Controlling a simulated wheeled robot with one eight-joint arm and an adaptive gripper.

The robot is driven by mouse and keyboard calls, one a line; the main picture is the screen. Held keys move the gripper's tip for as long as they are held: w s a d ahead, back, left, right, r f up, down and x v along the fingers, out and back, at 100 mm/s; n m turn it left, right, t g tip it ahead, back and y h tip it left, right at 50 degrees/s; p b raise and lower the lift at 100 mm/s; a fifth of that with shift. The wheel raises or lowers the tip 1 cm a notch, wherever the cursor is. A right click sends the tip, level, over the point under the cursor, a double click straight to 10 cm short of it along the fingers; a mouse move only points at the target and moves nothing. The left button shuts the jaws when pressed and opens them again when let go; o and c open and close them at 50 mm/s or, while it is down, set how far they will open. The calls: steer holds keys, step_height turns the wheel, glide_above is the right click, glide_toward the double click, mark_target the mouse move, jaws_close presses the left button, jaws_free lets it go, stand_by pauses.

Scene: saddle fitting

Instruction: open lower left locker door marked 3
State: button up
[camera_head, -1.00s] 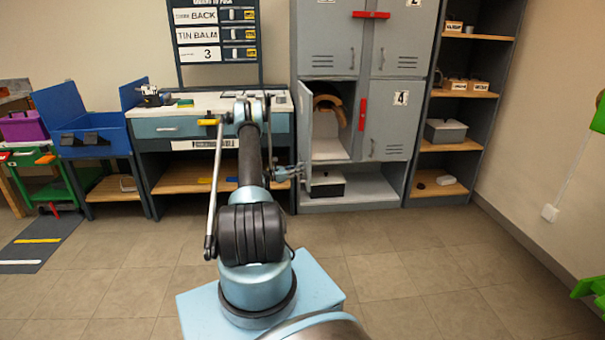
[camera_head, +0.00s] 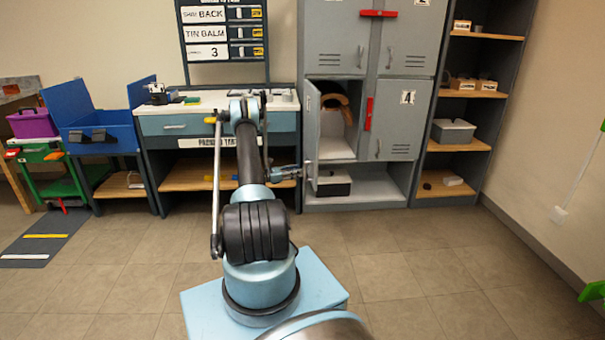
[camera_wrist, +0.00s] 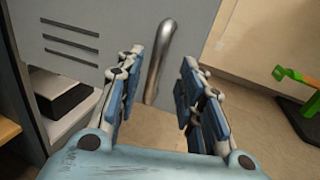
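The lower left locker door (camera_head: 312,130) stands swung open and shows nearly edge-on in the head view. Its number is not visible from here. In the wrist view the grey door panel (camera_wrist: 120,22) fills the upper part, with slots at left and a vertical metal bar handle (camera_wrist: 161,62). My gripper (camera_wrist: 162,58) is open, one finger on each side of the handle in the picture; I see no clear contact. In the head view my gripper (camera_head: 307,172) is small beside the door's lower front edge.
The open compartment holds a brown curved object (camera_head: 345,107). A dark box with a light top (camera_head: 333,183) lies on the shelf below. Door 4 (camera_head: 400,125) is closed at right, with a red bar (camera_head: 369,113) beside it. Floor (camera_head: 400,250) in front is clear.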

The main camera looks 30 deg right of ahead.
steer(key=a, duration=0.6)
steer(key=shift+w, duration=0.35)
